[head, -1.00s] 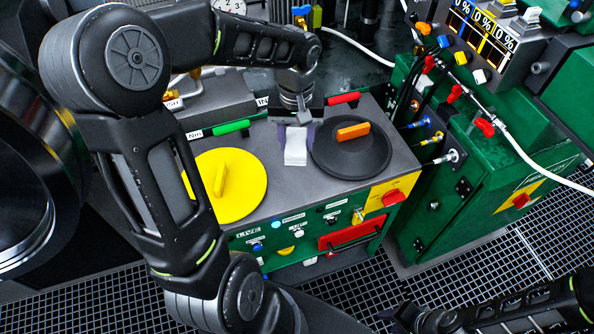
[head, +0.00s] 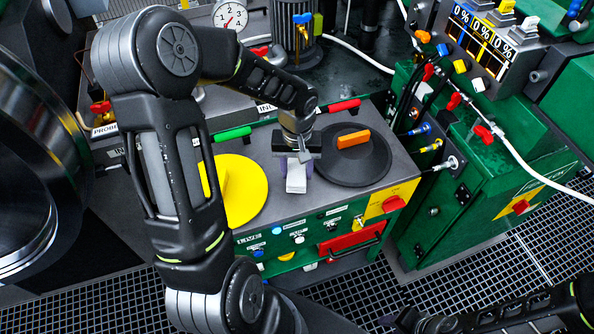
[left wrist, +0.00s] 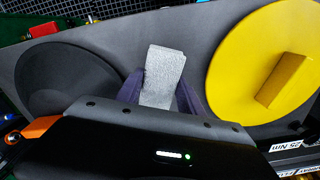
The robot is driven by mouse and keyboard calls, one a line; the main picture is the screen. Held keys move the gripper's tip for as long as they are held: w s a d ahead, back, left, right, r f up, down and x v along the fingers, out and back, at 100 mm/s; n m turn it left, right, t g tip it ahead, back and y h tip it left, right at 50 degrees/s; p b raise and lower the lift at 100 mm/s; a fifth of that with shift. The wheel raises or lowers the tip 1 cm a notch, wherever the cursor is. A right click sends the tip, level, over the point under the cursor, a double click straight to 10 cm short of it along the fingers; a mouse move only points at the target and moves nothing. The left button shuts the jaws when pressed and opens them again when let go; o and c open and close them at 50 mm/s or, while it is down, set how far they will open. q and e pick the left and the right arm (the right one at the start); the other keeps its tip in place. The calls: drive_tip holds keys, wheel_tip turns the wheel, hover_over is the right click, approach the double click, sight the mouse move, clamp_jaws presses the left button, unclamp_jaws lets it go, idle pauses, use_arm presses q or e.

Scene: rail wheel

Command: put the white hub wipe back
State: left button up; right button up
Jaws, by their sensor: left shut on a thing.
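The white hub wipe (head: 296,182) is a small pale block between the fingers of my left gripper (head: 297,168). In the left wrist view the wipe (left wrist: 163,77) looks grey-white and textured, with a dark purple finger (left wrist: 131,88) on each side. My left gripper is shut on it, over the grey top of the green cabinet, between the yellow lid and the black lid. I cannot tell whether the wipe touches the top. Of my right arm only a dark part shows at the lower right; I cannot make out its fingers.
The yellow round lid (head: 246,190) lies left of the wipe, and the black round lid (head: 352,165) with an orange handle (head: 353,139) lies right. Red and green handles (head: 233,134) stand behind. A green machine (head: 445,190) with hoses stands to the right.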

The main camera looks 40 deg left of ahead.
sight(297, 171)
use_arm(q)
drive_tip(key=shift+f, duration=0.6)
drive_tip(key=o, duration=1.2)
drive_tip(key=shift+r, duration=0.15)
wheel_tip(297, 171, up, 12)
drive_tip(key=b, duration=0.1)
